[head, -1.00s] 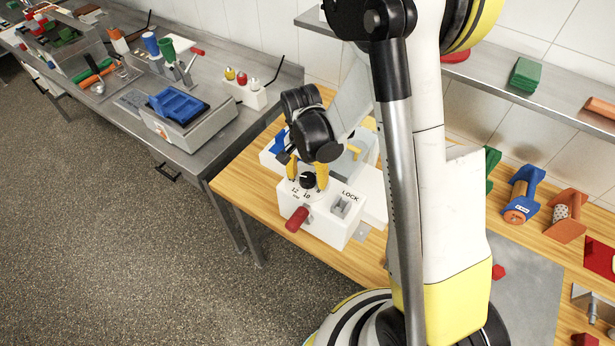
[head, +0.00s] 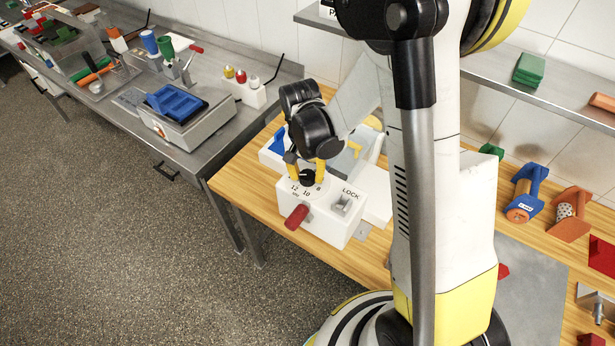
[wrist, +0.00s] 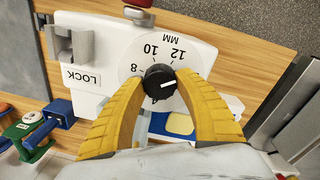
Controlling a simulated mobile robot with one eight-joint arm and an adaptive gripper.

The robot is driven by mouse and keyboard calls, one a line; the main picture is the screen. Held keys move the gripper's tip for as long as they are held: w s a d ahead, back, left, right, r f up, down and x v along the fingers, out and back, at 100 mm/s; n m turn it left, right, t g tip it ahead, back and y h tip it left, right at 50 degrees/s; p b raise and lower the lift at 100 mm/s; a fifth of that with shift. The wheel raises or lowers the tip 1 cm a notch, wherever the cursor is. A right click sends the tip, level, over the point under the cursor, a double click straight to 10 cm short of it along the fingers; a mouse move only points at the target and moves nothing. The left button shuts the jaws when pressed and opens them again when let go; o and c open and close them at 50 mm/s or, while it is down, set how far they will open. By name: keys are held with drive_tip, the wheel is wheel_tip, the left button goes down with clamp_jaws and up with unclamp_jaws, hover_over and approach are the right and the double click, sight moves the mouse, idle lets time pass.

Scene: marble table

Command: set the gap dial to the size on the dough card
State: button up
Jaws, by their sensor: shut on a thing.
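The gap dial is a black knob (wrist: 158,82) with a white pointer line, on a white round scale (wrist: 143,44) marked 8, 10, 12 and MM. The scale appears upside down in the wrist view. The pointer line there points right and slightly up, just below the 12 side. My gripper (wrist: 161,76) is shut on the knob, one yellow finger on each side. In the head view my gripper (head: 306,174) stands over the knob on the white machine (head: 329,218). The fingers hide part of the scale. I cannot make out the dough card.
A LOCK switch (head: 342,206) and a red handle (head: 297,216) are on the machine near the dial. Blue (head: 524,197) and orange (head: 570,214) rollers stand at the right of the wooden table. A steel counter (head: 225,128) is on the left.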

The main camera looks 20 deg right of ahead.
drive_tip(key=n+b, duration=0.2)
drive_tip(key=n, duration=0.1)
drive_tip(key=shift+f+n, duration=0.1)
drive_tip(key=shift+n, duration=0.3)
drive_tip(key=n+b, duration=0.1)
drive_tip(key=n, duration=0.2)
drive_tip(key=shift+n, duration=0.3)
drive_tip(key=n+b, duration=0.2)
drive_tip(key=n, duration=0.4)
drive_tip(key=shift+s+t, duration=0.1)
drive_tip(key=shift+t, duration=0.2)
drive_tip(key=n+b, duration=0.2)
drive_tip(key=n, duration=0.4)
drive_tip(key=shift+n, duration=0.3)
drive_tip(key=n+b, duration=0.1)
drive_tip(key=n, duration=0.5)
drive_tip(key=shift+s+n+y, duration=0.1)
drive_tip(key=shift+n+y, duration=0.2)
drive_tip(key=shift+y, duration=0.1)
drive_tip(key=o, duration=1.2)
